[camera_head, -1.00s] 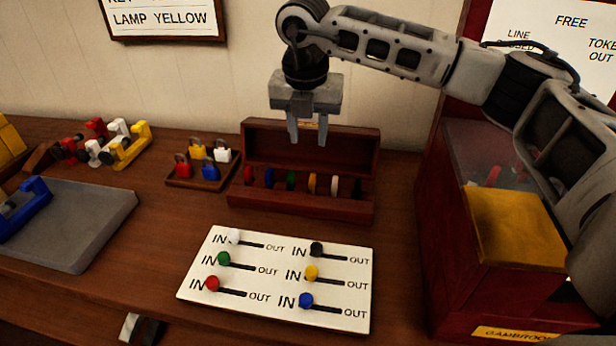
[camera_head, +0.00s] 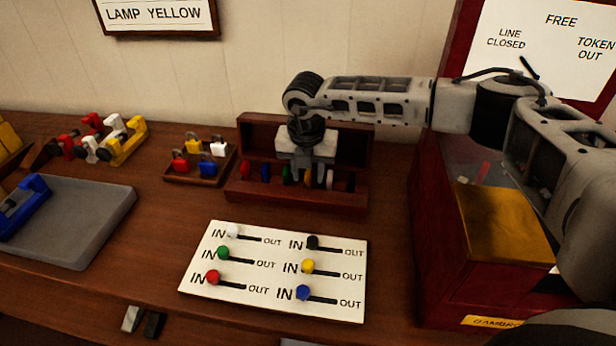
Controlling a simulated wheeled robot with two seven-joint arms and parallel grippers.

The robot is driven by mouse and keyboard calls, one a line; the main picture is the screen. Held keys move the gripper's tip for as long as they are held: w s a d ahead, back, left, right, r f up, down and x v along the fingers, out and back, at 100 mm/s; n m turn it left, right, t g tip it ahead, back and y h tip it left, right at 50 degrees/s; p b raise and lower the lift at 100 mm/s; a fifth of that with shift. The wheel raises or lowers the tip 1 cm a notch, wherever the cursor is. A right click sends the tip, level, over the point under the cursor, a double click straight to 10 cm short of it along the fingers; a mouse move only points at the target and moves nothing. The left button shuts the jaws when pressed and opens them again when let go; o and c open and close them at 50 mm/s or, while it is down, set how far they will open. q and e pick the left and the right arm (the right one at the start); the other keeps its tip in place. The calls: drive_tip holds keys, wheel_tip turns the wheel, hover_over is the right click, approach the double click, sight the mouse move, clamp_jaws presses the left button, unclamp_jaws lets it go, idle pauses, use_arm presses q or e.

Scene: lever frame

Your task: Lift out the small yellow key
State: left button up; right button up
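The small yellow key (camera_head: 308,177) stands in a row of coloured keys in the open wooden box (camera_head: 245,195) at the back of the table. Only a little of it shows. My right gripper (camera_head: 308,180) points down into the box from above. Its fingers are apart, one on each side of the yellow key as seen from here, and partly hide the neighbouring green and white keys. I cannot see contact with the key. My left gripper is not in view.
A white panel (camera_head: 270,272) with coloured IN/OUT knobs lies in front of the box. A small tray (camera_head: 180,180) of padlocks stands left of it. A dark red cabinet (camera_head: 435,240) stands to the right. A grey tray (camera_head: 85,225) lies at the far left.

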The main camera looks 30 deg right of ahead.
clamp_jaws()
